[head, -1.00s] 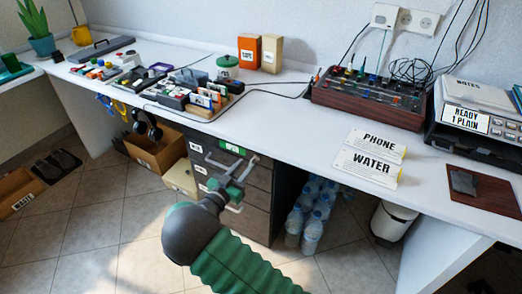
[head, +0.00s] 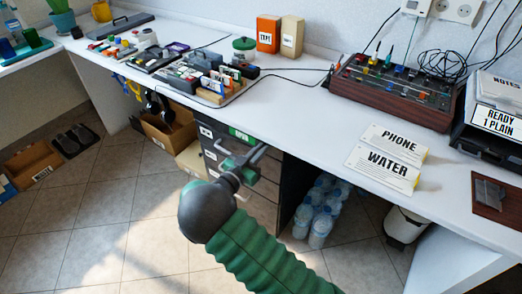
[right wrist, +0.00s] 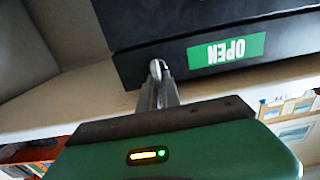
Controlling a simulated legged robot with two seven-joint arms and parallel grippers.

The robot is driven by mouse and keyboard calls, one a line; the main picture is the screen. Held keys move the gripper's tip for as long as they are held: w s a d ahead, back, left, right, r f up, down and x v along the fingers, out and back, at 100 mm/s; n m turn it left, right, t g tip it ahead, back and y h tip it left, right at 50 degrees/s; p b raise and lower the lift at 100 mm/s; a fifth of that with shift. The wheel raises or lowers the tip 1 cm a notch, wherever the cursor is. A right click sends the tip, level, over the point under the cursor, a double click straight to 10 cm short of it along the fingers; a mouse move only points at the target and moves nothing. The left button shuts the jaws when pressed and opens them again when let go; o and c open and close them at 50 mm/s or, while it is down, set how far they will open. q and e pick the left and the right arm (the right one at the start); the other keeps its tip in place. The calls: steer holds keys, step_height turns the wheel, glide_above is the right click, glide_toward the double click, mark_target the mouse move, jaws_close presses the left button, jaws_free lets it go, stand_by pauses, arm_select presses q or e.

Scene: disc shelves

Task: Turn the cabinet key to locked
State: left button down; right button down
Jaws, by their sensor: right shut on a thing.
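The dark drawer cabinet (head: 265,211) stands under the worktop. Its top front carries a green label (head: 240,135), which reads OPEN, upside down, in the right wrist view (right wrist: 226,50). My right gripper (head: 256,158) is at the top drawer front, just right of and below the label. In the right wrist view its fingers (right wrist: 160,88) are shut on a small rounded metal piece, seemingly the cabinet key (right wrist: 155,69), beside the black front. The fingers hide most of the key, so its angle is unclear. My left gripper is not in view.
The white worktop (head: 300,118) overhangs the cabinet. Water bottles (head: 322,212) stand on the floor to its right, and a cardboard box (head: 168,135) lies to its left. PHONE and WATER cards (head: 385,160) lie on the worktop. Floor in front is clear.

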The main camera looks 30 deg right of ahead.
steer(key=shift+a, duration=0.1)
stand_by(0.3)
steer(key=shift+s+f+m, duration=0.15)
steer(key=shift+s+m, duration=0.05)
steer(key=shift+m, duration=0.9)
steer(key=m+b, duration=0.1)
steer(key=m, duration=0.3)
steer(key=s+f+m+b, duration=0.1)
steer(key=m+b, duration=0.1)
steer(key=m, duration=0.2)
steer(key=m+b, duration=0.1)
steer(key=m, duration=0.2)
steer(key=shift+s+d+f+m+b, duration=0.15)
steer(key=shift+d+f+m+b, duration=0.15)
steer(key=shift+f+m, duration=0.1)
steer(key=shift+s+f+m+b, duration=0.1)
steer(key=shift+f+m+b, duration=0.1)
steer(key=shift+m+b, duration=1.5)
steer(key=shift+m, duration=0.3)
